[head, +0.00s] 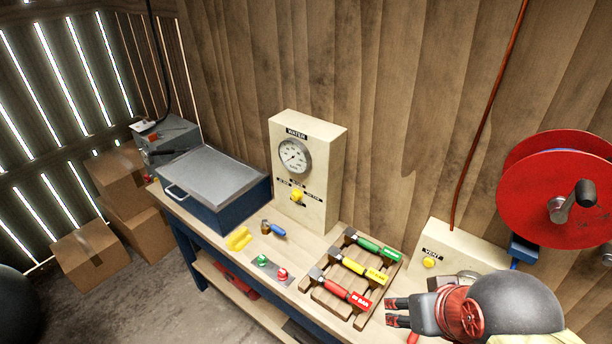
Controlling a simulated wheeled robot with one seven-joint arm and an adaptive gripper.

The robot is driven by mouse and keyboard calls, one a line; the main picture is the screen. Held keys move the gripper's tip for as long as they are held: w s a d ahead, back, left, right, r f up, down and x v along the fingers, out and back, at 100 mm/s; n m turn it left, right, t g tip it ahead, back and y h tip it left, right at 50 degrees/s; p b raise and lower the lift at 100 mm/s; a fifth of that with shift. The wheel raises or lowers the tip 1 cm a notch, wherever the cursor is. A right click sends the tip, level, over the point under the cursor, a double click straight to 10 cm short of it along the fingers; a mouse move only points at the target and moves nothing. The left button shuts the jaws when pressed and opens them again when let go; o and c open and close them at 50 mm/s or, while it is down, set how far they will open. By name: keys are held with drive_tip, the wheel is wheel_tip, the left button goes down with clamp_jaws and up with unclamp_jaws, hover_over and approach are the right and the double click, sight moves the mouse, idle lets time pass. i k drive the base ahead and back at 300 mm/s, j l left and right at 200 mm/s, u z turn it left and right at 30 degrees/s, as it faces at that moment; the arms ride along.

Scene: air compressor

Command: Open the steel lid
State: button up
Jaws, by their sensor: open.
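The steel lid (213,177) is a flat grey plate on top of a blue box (230,208) at the left end of the workbench. It lies flat and closed. A light bar handle (174,192) shows at the box's front left side. My gripper (391,312) is at the lower right, over the front edge of the bench near the tool rack. Its two dark fingers are apart, point left and hold nothing. It is far to the right of the lid and touches no part of it.
A cream panel with a gauge (306,170) stands right of the box. A wooden rack (316,295) holds red, yellow and green handled tools. A vent box (456,249) and red reel (553,190) are at right. A grey machine (170,138) stands behind the box.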

sight(214, 177)
drive_tip(key=u, duration=1.25)
drive_tip(key=i+j, duration=0.2)
drive_tip(key=i, duration=0.2)
drive_tip(key=i+j+z, duration=0.1)
drive_tip(key=i, duration=0.3)
drive_tip(key=j, duration=0.1)
